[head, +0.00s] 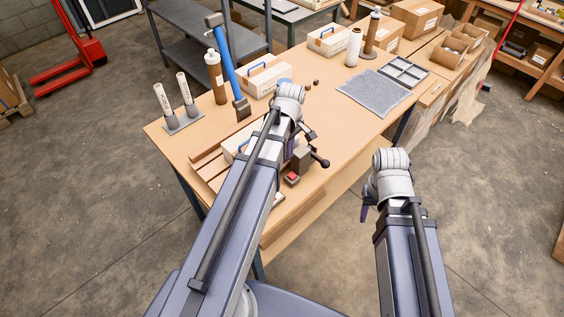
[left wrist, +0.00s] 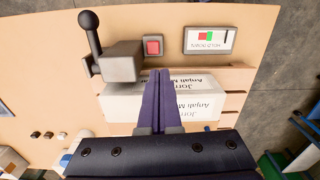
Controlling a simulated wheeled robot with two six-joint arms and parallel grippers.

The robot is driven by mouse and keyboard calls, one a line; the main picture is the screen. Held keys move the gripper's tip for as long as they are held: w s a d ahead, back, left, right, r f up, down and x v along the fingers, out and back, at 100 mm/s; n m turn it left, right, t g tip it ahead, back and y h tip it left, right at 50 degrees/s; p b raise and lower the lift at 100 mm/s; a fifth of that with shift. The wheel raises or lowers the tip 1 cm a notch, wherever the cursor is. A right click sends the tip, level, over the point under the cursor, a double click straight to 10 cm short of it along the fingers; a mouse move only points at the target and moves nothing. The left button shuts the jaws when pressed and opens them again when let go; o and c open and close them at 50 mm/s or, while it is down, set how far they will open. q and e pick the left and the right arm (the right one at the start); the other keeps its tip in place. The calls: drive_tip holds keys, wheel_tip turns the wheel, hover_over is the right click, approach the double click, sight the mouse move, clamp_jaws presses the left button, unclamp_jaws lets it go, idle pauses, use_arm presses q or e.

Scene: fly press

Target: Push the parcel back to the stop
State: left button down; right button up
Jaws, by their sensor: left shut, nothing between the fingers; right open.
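The parcel is a white box with printed lettering; in the left wrist view the parcel (left wrist: 120,104) lies across the wooden rails, under and beside my fingers. In the head view the parcel (head: 234,143) is mostly hidden behind my left arm. My left gripper (left wrist: 160,74) is shut and empty, its purple fingers reaching over the parcel; I cannot tell whether they touch it. In the head view my left gripper (head: 291,150) is partly covered by its arm. My right gripper (head: 367,205) is open, off the table's front edge. I cannot pick out the stop for certain.
A ball-ended lever (left wrist: 91,42) on a grey block, a red button (left wrist: 153,47) and a HOLD DOWN panel (left wrist: 210,40) stand close by the parcel. A blue-shafted tool (head: 226,62), a brown bottle (head: 216,78) and another white box (head: 264,76) stand behind. A grey mat (head: 373,92) lies right.

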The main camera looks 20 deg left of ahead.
use_arm(q)
wheel_tip(320, 180, down, 11)
drive_tip(key=b, duration=1)
drive_tip(key=shift+r, duration=0.2)
drive_tip(key=a, duration=0.1)
drive_tip(key=w+a, duration=0.1)
drive_tip(key=a, duration=0.1)
drive_tip(key=shift+w+a+r, duration=0.15)
drive_tip(key=shift+r, duration=0.15)
drive_tip(key=shift+a, duration=0.2)
drive_tip(key=a, duration=0.2)
drive_tip(key=w+a, duration=0.2)
drive_tip(key=a, duration=0.1)
drive_tip(key=shift+a, duration=0.3)
drive_tip(key=shift+s+d, duration=0.1)
